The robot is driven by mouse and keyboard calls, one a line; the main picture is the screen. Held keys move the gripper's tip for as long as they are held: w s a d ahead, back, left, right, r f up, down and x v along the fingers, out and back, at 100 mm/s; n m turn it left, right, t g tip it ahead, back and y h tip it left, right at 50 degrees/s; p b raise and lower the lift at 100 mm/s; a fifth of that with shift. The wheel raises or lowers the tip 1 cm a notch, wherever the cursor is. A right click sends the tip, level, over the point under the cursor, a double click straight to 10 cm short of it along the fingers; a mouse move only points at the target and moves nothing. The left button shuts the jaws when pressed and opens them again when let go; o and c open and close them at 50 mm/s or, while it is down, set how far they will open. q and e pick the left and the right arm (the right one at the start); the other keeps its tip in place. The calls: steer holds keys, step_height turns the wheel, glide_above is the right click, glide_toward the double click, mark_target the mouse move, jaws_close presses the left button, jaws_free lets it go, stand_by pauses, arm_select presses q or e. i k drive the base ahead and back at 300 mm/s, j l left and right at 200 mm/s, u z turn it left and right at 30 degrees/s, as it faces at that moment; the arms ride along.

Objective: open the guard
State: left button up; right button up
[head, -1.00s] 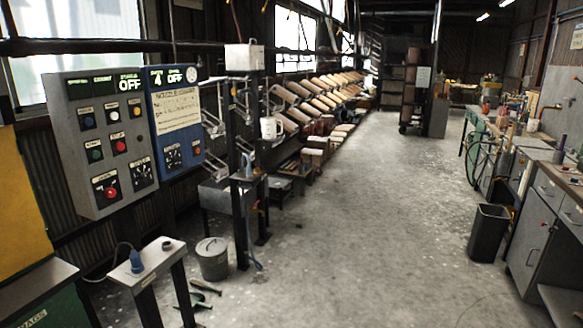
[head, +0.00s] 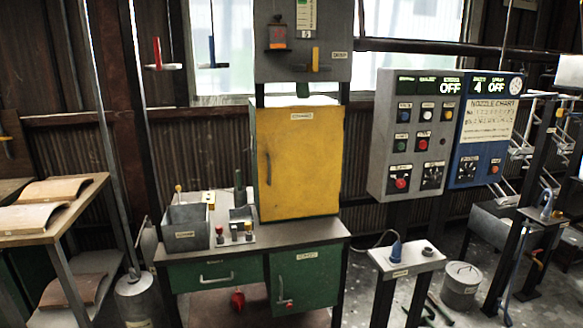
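A yellow door (head: 300,165) with a dark vertical handle (head: 267,160) near its left edge stands on a workbench, below a grey box. It looks closed. It carries a small label that is too small to read, so I cannot be sure that it is the guard. No other part in view is clearly marked as the guard. Neither of my grippers is in view.
The workbench (head: 215,252) has green fronts and holds a grey bin (head: 186,228) and small knobs. Control panels (head: 413,135) hang to the right. A small stand (head: 405,258) and a bucket (head: 461,283) stand in front of them. A shelf with curved tiles (head: 45,192) is at left.

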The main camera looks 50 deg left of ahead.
mark_target(300, 148)
steer(key=u, duration=1.5)
